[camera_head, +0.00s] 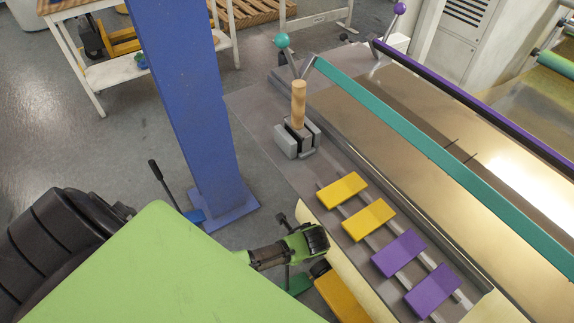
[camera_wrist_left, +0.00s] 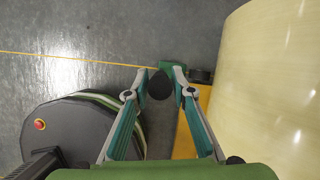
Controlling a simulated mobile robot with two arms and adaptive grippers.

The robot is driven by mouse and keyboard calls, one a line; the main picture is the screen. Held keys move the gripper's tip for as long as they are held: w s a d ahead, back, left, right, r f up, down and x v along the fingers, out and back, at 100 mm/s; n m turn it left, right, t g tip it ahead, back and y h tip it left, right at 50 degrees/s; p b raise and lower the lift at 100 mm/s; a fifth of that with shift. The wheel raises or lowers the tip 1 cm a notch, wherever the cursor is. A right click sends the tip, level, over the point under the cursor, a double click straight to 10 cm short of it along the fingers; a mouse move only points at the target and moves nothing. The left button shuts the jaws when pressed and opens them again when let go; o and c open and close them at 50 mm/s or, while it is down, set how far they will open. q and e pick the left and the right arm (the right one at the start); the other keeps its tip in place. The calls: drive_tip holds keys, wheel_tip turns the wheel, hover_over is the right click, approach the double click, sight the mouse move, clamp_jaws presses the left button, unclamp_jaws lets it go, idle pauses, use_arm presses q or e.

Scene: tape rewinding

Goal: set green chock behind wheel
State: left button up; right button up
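The green chock (camera_wrist_left: 172,66) lies on the floor beside a dark wheel (camera_wrist_left: 201,76) in the left wrist view. In the head view, part of the chock (camera_head: 299,284) shows next to the wheel (camera_head: 320,268), below my left wrist. My left gripper (camera_wrist_left: 162,76) is above the floor with its fingers apart, and a round black knob (camera_wrist_left: 160,86) shows between the fingertips. I cannot tell whether the knob belongs to the chock or touches the fingers. My left gripper's fingers are mostly hidden in the head view. My right gripper is not in view.
A yellow cart part (camera_head: 343,298) runs beside the wheel, with a large pale roll (camera_wrist_left: 270,75) to the right. Yellow and purple blocks (camera_head: 400,254) lie on a grey machine top. A blue column (camera_head: 190,100) stands at the left.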

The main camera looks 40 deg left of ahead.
use_arm(q)
drive_tip(key=shift+o, duration=0.6)
drive_tip(key=shift+r, duration=0.25)
drive_tip(key=p+v, duration=0.1)
drive_tip(key=v, duration=0.6)
drive_tip(key=shift+p, duration=0.3)
drive_tip(key=shift+d, duration=0.1)
